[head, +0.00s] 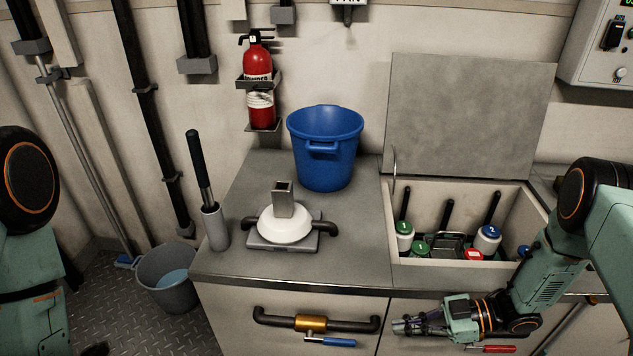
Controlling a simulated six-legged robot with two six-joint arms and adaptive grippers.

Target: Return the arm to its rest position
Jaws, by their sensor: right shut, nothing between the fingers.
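My right arm comes in from the right side of the head view. Its gripper (402,326) points left, in front of the cabinet front (420,309) and below the counter edge. Its fingers are together with nothing between them. The fingertips are just right of the dark handle with a brass-coloured middle (311,323); I cannot tell how far apart they are in depth. Part of my left arm shows at the left edge, but its gripper is not in view.
The counter (358,240) holds a blue bucket (325,160) and a white dome with a square stem (284,222). An open bin (412,188) with a raised lid (470,115) holds several coloured-capped containers. A grey bucket (170,285) stands on the floor. Red (492,349) and blue-handled (335,342) items are low in front.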

